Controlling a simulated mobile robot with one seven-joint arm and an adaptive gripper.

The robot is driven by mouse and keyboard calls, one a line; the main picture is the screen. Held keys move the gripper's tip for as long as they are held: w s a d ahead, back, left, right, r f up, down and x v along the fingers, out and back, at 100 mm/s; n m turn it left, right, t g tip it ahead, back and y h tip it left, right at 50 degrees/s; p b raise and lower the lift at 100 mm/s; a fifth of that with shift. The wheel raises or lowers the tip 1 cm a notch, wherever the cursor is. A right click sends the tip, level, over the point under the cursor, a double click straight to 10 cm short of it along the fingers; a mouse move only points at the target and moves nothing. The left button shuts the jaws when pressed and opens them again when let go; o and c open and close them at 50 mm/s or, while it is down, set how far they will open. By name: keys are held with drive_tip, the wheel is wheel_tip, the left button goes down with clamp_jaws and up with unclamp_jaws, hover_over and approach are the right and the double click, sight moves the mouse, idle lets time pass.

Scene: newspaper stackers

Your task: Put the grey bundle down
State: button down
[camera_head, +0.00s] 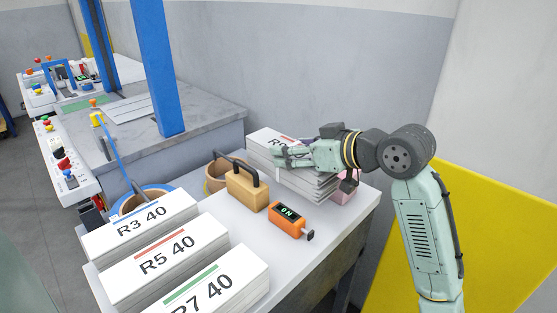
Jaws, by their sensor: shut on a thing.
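A bundle of stacked paper (264,146) with grey-white sides is at the far right of the table. Whether the bundle's underside touches the tabletop cannot be told.
The pale table (230,214) also bears bundles marked R3 40 (140,228), R5 40 (163,263) and R7 40 (215,290). A wooden block with a handle (247,190), an orange device reading "0N" (288,220) and a pink object (344,192) are near the held bundle.

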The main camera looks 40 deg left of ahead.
sight(294, 177)
drive_tip(key=shift+f+p, duration=0.35)
drive_tip(key=shift+f, duration=3.1)
drive_tip(key=shift+f, duration=0.15)
drive_tip(key=c, duration=1)
unclamp_jaws()
drive_tip(key=shift+f, duration=0.1)
drive_tip(key=o, duration=0.4)
